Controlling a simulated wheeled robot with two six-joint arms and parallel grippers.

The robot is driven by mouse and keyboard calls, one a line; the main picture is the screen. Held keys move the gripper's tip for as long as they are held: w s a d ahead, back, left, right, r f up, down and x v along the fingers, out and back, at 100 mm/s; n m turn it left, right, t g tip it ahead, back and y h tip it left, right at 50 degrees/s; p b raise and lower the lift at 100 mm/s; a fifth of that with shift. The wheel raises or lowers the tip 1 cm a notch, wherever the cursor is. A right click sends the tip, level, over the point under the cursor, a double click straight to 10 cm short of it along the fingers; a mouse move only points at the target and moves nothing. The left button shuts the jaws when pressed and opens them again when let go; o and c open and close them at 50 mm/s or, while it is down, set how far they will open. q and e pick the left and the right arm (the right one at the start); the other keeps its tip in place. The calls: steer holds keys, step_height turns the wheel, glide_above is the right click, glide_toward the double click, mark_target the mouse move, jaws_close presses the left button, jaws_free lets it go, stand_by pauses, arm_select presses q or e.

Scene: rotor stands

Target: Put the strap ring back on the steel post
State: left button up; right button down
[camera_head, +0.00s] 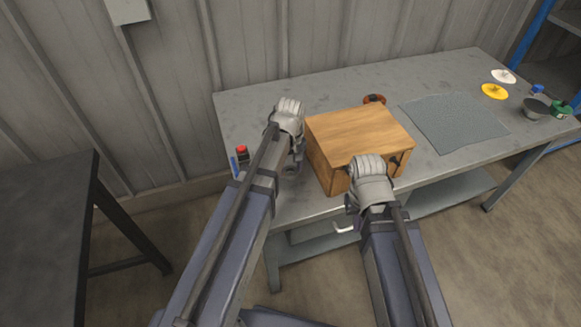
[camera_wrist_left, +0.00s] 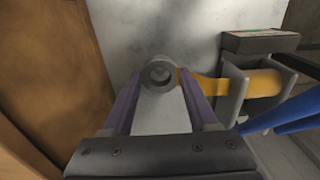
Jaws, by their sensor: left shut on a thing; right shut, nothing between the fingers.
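A grey ring (camera_wrist_left: 158,75) with a round hole sits between the two purple fingertips of my left gripper (camera_wrist_left: 160,78) in the left wrist view; I take it as the strap ring. My left gripper is shut on it, low over the grey tabletop, beside the wooden box. A yellow strap (camera_wrist_left: 245,84) runs from by the right fingertip into a grey bracket. In the head view my left gripper (camera_head: 292,170) is left of the box and its fingertips are mostly hidden. I cannot make out the steel post for certain. My right gripper (camera_head: 352,204) is shut and empty at the box's front.
The wooden box (camera_head: 360,133) stands close beside both grippers. A red-topped item (camera_head: 242,152) is at the table's left edge. A red-brown object (camera_head: 374,99) lies behind the box. The back left tabletop is clear.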

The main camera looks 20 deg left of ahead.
arm_select(q)
steer(key=shift+f, duration=0.35)
steer(key=shift+f+b, duration=0.65)
steer(key=shift+b, duration=0.25)
steer(key=o, duration=1.4)
steer(key=shift+o, duration=0.2)
step_height(320, 180, up, 9)
steer(key=p, duration=0.9)
